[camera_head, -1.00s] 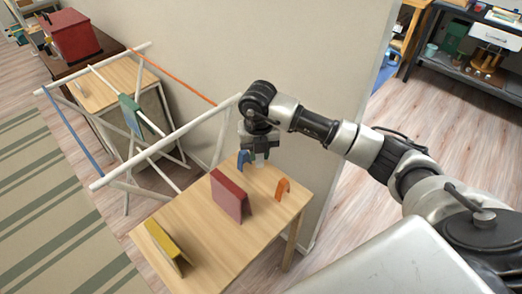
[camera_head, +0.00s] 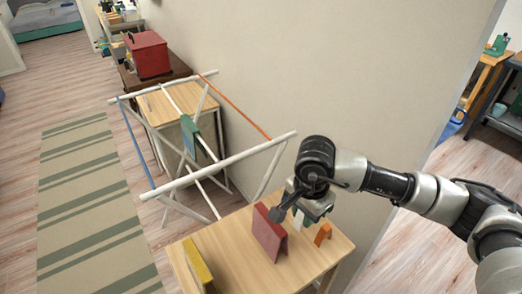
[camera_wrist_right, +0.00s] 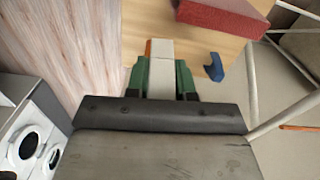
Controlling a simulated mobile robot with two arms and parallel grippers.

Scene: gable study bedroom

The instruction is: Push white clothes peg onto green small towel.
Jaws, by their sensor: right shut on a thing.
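The white clothes peg (camera_wrist_right: 160,74) is held between the green-sided fingers of my right gripper (camera_head: 305,212), best seen in the right wrist view. The gripper is shut on it, over the back part of the small wooden table. In the head view the peg is mostly hidden by the gripper. The green small towel (camera_head: 190,136) hangs over the middle white bar of the drying rack (camera_head: 230,160), to the left of and behind the gripper, well apart from it. My left gripper is not in view.
On the wooden table (camera_head: 238,265) stand a red folded piece (camera_head: 268,233), a yellow one (camera_head: 196,264) and an orange peg (camera_head: 322,234). A blue peg (camera_wrist_right: 215,68) lies near the held peg. The rack's front bar and the wall lie close by. A striped rug (camera_head: 95,200) is left.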

